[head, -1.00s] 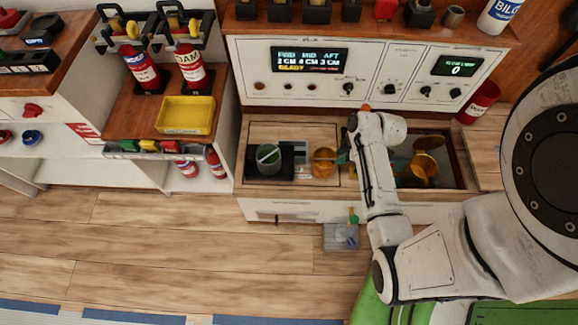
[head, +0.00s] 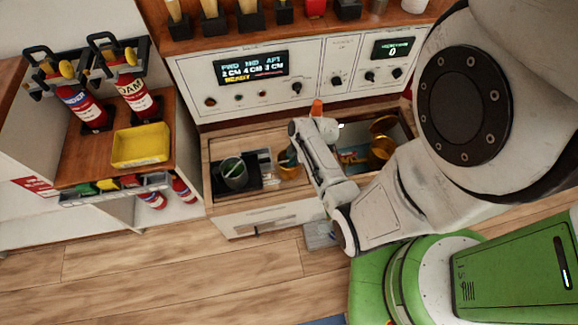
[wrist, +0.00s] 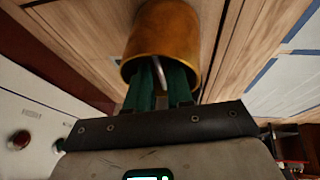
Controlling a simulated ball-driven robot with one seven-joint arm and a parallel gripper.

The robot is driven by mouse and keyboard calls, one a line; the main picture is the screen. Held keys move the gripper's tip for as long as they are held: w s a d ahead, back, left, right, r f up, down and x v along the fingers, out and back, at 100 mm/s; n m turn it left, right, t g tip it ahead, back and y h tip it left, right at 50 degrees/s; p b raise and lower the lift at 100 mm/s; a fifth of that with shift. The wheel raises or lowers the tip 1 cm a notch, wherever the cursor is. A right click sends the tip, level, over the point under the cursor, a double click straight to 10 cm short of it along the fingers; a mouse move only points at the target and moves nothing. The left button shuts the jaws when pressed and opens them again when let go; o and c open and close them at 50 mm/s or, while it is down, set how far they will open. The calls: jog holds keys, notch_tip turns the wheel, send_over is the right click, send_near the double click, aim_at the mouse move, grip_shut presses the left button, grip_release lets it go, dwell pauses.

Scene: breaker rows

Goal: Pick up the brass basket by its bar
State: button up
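A brass basket (head: 289,171) stands on the wooden counter, just right of a grey cup with a green bar (head: 233,172). My gripper (head: 291,155) is at its top, partly hidden by my arm. In the wrist view the brass basket (wrist: 165,35) has its open mouth toward the camera. My gripper's dark green fingers (wrist: 160,75) reach into the mouth. A thin grey bar (wrist: 158,74) shows between them. Whether the fingers press on the bar is not clear.
More brass ware (head: 382,148) sits in the recess to the right, behind my arm. A control panel (head: 300,75) rises behind the counter. A yellow tray (head: 141,146) and fire extinguishers (head: 134,95) stand at left.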

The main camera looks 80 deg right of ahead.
jog(key=shift+x, duration=1.15)
jog(key=shift+c, duration=0.4)
grip_shut()
